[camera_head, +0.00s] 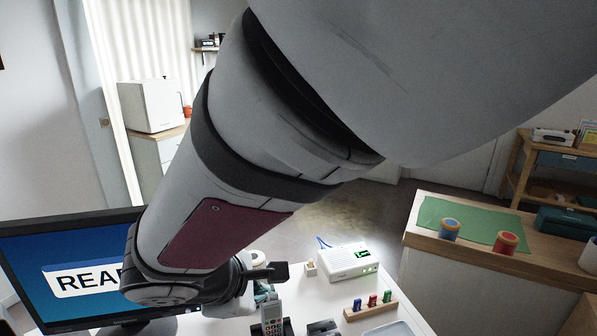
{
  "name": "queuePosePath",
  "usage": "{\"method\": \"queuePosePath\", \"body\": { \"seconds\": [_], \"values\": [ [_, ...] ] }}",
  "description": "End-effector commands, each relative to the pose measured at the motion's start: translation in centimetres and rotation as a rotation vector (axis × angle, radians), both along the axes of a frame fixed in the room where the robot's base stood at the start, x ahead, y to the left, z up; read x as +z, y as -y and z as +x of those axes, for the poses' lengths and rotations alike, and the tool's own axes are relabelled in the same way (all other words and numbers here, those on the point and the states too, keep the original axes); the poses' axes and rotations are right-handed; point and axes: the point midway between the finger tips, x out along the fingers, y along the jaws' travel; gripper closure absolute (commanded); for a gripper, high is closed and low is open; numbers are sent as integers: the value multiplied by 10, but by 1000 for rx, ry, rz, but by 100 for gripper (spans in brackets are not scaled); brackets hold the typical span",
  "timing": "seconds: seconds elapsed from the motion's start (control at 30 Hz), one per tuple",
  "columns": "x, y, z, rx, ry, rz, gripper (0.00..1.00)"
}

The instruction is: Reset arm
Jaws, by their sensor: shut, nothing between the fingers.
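My arm crosses the picture from the upper right down to the lower left and hides much of the middle. My gripper (272,272) shows as a small dark shape past the wrist, above the white desk (237,327). It is shut and empty, pointing right. Its far side is hidden behind my arm.
A monitor (62,268) stands close left of my wrist. A counter (480,262) with a green mat (470,222) stands right.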

Motion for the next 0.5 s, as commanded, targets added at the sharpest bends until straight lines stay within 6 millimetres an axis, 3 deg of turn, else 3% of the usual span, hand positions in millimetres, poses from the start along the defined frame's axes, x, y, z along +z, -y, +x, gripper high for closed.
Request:
{"method": "queuePosePath", "body": {
  "seconds": [0.03,0.2,0.4,0.5],
  "values": [
    [23,32,1,-104,2,42,100],
    [69,123,-18,-436,-10,189,100],
    [107,204,-67,-801,-14,398,100],
    [123,231,-97,-968,-10,517,100]
  ]
}}
